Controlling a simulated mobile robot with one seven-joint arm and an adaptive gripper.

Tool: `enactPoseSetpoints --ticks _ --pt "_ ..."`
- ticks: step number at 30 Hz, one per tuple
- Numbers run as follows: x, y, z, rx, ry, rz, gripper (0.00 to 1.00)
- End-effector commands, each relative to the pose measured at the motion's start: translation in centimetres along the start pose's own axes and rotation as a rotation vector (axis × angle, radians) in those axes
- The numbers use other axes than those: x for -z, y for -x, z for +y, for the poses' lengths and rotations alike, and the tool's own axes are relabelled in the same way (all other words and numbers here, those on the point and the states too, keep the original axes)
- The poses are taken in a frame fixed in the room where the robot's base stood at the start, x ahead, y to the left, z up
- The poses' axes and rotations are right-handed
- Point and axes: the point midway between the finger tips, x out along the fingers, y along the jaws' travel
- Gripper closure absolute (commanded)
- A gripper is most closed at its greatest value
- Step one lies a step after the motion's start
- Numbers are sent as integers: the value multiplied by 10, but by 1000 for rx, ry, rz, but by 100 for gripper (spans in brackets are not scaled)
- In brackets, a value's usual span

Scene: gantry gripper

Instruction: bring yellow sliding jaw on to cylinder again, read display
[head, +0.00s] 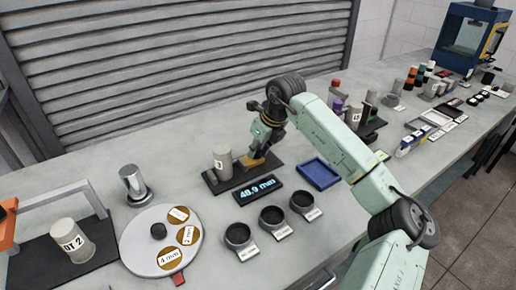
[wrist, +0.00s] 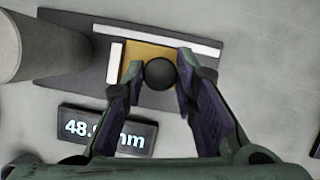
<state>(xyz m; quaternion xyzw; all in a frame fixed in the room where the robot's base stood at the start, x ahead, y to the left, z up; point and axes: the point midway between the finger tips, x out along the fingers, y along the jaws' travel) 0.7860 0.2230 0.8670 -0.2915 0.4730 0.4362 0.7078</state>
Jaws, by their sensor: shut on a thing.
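The yellow sliding jaw (head: 250,163) sits on the dark gauge base, right of the grey cylinder (head: 222,163). The cylinder stands upright with a white label. In the wrist view the yellow jaw (wrist: 133,72) has a pale strip on its left side, and dark base shows between it and the cylinder (wrist: 38,45). My gripper (head: 259,158) is over the jaw. In the wrist view my gripper (wrist: 160,82) is shut on the jaw's black round knob (wrist: 160,73). The display (head: 258,190) reads 48.9 mm in the head view; a finger partly covers it in the wrist view (wrist: 78,128).
Three dark round cups (head: 271,217) stand in front of the display. A blue tray (head: 318,173) lies to its right. A round plate with labelled discs (head: 140,243) and a metal cylinder (head: 134,184) are at left. Bottles (head: 337,101) stand behind my arm.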

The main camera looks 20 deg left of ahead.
Motion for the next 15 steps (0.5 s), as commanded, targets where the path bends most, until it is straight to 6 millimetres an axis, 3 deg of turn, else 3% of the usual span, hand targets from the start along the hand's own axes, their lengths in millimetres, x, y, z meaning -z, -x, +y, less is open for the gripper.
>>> enactPoseSetpoints --ticks 9,15 --pt "-6 -4 36 1 3 -1 100" --pt "-7 -3 37 -1 1 -1 100"
